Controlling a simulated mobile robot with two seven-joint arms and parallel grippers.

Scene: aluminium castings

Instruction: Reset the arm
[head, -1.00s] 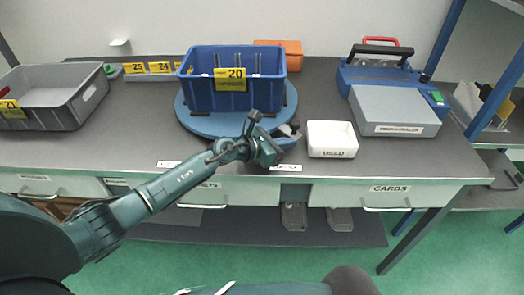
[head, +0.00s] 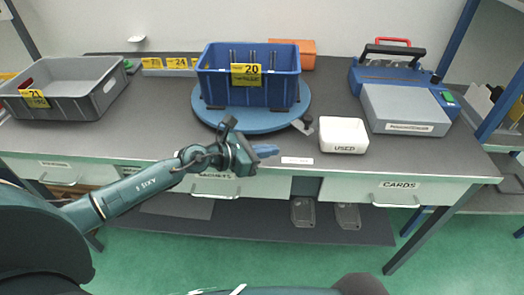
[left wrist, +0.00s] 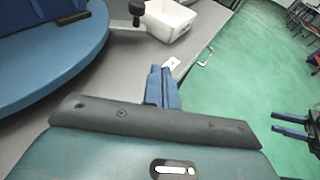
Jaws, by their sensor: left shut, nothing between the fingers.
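My left arm comes in from the left in the head view. Its gripper (head: 266,151) is shut and empty, in front of the blue turntable, near the bench's front edge. In the left wrist view the blue fingers of my left gripper (left wrist: 162,88) are together with nothing between them. At the right edge of the left wrist view, another pair of blue fingers (left wrist: 291,126) stands apart over the green floor; it is my right gripper, open and empty. My right gripper does not show in the head view.
A blue crate (head: 219,92) marked 20 stands on the round blue turntable (head: 255,121). A white USED bin (head: 343,145) is to its right. A grey crate (head: 90,104) is at left, a grey-blue machine (head: 405,107) at right.

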